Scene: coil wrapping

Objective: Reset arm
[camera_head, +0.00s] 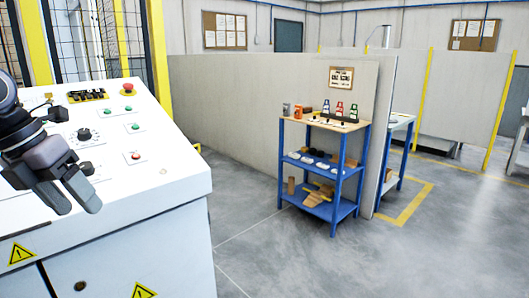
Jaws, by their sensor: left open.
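My left gripper (77,200) is at the left edge of the view, in front of and above the white control panel (165,187). It points down toward the lower right, and its fingers are open with nothing between them. It hides part of the panel's left side. The panel carries a red mushroom button (128,87), several green buttons (133,126), a black knob (84,134) and a smaller red button (135,155). I cannot tell whether the gripper touches the panel. My right gripper is not in view.
A blue shelf cart (338,190) with small items stands by a grey partition (230,112). Yellow posts and mesh fencing (125,35) rise behind the panel. The grey floor (300,255) between panel and cart is clear. A yellow floor line (409,214) runs right of the cart.

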